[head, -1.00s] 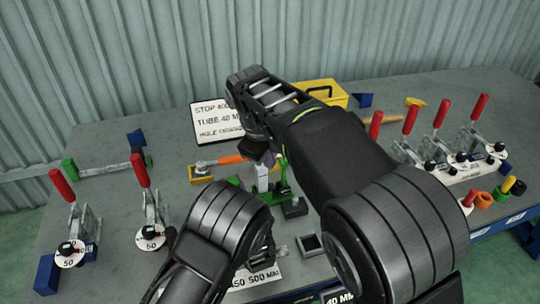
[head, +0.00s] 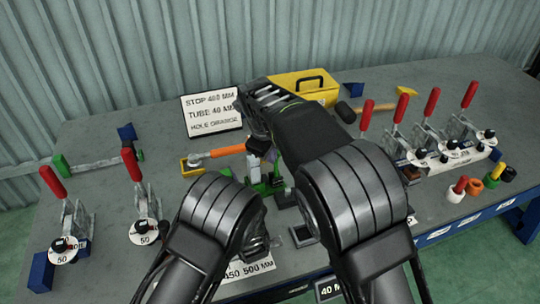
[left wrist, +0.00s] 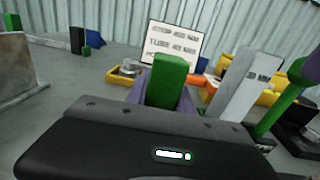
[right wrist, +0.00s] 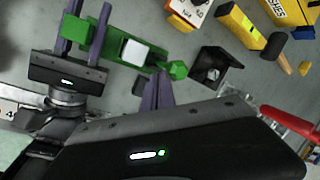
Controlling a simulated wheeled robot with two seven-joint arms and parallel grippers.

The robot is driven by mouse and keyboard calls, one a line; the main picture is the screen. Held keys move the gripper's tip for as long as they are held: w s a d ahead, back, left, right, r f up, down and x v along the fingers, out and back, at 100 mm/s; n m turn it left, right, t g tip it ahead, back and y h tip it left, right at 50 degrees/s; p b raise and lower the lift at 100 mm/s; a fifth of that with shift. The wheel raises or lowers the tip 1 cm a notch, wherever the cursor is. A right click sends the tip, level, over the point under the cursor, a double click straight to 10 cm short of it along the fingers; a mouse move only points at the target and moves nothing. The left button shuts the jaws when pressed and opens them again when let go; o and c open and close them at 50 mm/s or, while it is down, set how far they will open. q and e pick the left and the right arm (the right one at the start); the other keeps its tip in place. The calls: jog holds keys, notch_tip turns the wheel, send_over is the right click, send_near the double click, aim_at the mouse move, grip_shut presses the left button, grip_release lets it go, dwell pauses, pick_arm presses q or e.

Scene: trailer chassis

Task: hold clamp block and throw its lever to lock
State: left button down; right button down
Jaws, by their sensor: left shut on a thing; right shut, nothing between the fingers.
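The green clamp block (left wrist: 170,82) sits between the purple fingers of my left gripper (right wrist: 87,18), which is shut on it. In the head view my left arm hides most of this grip. A pale post (left wrist: 238,85) stands beside the block; its pale top (right wrist: 135,50) shows from above in the right wrist view. The green lever (left wrist: 288,95) leans at the right in the left wrist view, and its knob (right wrist: 176,70) is in the right wrist view. My right gripper (right wrist: 158,82) is shut and empty, its fingertips close beside the knob; I cannot tell whether they touch.
An instruction board (head: 211,112) and a yellow toolbox (head: 305,85) stand behind. An orange-handled tool (head: 215,153) lies left of the clamp. Red-handled toggle clamps flank both sides (head: 133,165), (head: 432,105). A dark open box (right wrist: 215,68) lies near the knob.

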jog(key=shift+d, duration=0.15)
jog(key=shift+w+d+y, duration=0.1)
jog(key=shift+d+y, duration=0.15)
jog(key=shift+y, duration=0.05)
jog(key=shift+d, duration=0.2)
jog(key=w+d+f+g+y, duration=0.1)
jog(key=w+d+f+y, duration=0.2)
jog(key=d, duration=0.7)
jog(key=shift+w+m+g+y, duration=0.3)
jog(key=shift+m+y, duration=0.1)
jog(key=shift+y, duration=0.5)
jog(key=shift+s+a+f, duration=0.1)
jog(key=shift+s+a+f, duration=0.15)
jog(key=shift+s+a, duration=0.1)
jog(key=shift+a, duration=0.45)
